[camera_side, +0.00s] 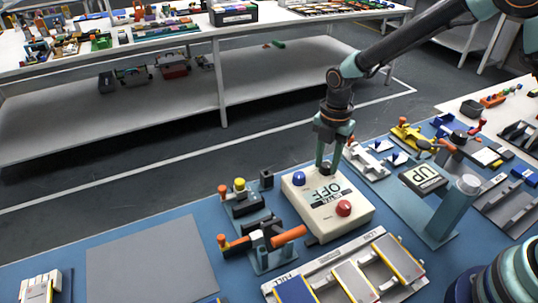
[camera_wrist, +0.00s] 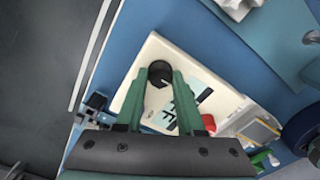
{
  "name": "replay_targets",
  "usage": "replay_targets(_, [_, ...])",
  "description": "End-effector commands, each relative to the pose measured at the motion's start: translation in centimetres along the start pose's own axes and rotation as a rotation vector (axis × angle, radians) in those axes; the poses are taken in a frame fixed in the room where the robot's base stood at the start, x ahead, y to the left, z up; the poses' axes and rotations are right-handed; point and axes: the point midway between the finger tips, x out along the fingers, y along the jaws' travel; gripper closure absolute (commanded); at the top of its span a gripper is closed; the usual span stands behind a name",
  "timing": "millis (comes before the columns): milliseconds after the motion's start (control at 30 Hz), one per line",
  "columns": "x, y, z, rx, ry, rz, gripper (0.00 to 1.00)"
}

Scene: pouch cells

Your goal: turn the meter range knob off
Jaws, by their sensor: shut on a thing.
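The meter is a cream box with a blue button, a red button and a display (camera_side: 329,194) that reads OFF in the side view. Its cream face (camera_wrist: 139,97) also shows in the wrist view. The black range knob (camera_wrist: 160,73) stands at one corner of that face. My gripper (camera_wrist: 160,76) has one green finger on each side of the knob and is shut on it. The knob's pointer mark cannot be made out.
An orange-handled clamp (camera_side: 270,241) stands close left of the meter. A tray with pouch cells (camera_side: 350,284) lies in front. An UP sign block (camera_side: 423,178) and a teal stand (camera_side: 447,213) are to the right. A bare grey mat (camera_side: 150,262) lies at left.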

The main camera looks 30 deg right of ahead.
Motion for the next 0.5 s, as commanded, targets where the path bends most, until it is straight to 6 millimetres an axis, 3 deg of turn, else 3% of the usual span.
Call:
replay_targets(367, [-0.17,0.02,-0.03,-0.005,0.0,0.0,1.0])
replay_targets(400, [-0.17,0.02,-0.03,-0.005,0.0,0.0,0.48])
replay_targets(433, [-0.16,0.02,-0.03,-0.005,0.0,0.0,0.36])
replay_targets(500, [-0.13,0.02,-0.02,-0.004,0.0,0.0,0.33])
